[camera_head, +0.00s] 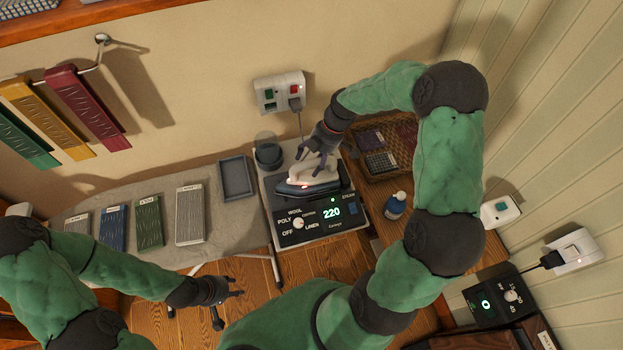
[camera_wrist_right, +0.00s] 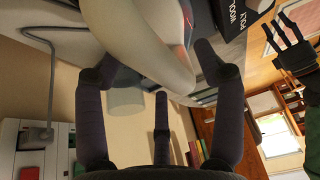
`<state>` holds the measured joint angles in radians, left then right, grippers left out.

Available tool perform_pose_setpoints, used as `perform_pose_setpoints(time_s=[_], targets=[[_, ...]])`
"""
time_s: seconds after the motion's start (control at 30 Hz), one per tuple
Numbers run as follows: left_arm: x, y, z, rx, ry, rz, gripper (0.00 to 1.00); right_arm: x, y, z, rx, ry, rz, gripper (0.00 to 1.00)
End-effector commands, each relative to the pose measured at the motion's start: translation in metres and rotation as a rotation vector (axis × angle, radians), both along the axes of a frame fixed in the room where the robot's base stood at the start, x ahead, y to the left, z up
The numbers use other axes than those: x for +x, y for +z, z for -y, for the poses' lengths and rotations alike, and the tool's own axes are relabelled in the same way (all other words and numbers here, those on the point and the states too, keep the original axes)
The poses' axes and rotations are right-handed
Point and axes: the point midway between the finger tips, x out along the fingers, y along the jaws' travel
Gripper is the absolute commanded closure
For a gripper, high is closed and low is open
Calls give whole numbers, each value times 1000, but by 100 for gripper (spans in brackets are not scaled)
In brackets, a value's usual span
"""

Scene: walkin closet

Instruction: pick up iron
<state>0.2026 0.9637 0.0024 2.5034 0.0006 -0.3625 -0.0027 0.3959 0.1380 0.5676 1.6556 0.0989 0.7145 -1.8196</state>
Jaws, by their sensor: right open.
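The iron (camera_head: 300,187), with a pale handle and dark base, rests on a black station with a dial and a display reading 220. My right gripper (camera_head: 316,150) is over the iron's handle from behind, fingers spread. In the right wrist view, the pale iron handle (camera_wrist_right: 145,45) lies between the open dark fingers of my right gripper (camera_wrist_right: 158,78). Contact with the handle cannot be told. My left gripper (camera_head: 230,303) is open and empty, over the wooden floor in front of the ironing board; it also shows in the right wrist view (camera_wrist_right: 285,35).
A grey ironing board (camera_head: 150,215) with folded cloths and an empty tray (camera_head: 236,178) extends left. A round grey cup (camera_head: 268,155) stands behind the station. A wall socket (camera_head: 280,93) with a plugged cord is behind.

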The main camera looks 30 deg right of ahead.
Motion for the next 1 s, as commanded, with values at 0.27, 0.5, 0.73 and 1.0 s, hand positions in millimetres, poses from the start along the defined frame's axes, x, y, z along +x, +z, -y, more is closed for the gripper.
perform_pose_setpoints(time_s=[0.27, 0.5, 0.73, 1.0], targets=[[0, -1, 0, 0, 0, 0, 60, 2, -13, -5, 0, -1, 2, 30], [0, -1, 0, 0, 0, 0, 60, 2, -13, -5, 0, -1, 2, 61], [0, 0, 0, 0, 0, 0, 60, 3, -11, -4, -1, -2, 5, 100], [0, 0, 0, 0, 0, 0, 60, 3, -10, -4, -2, -2, 5, 100]])
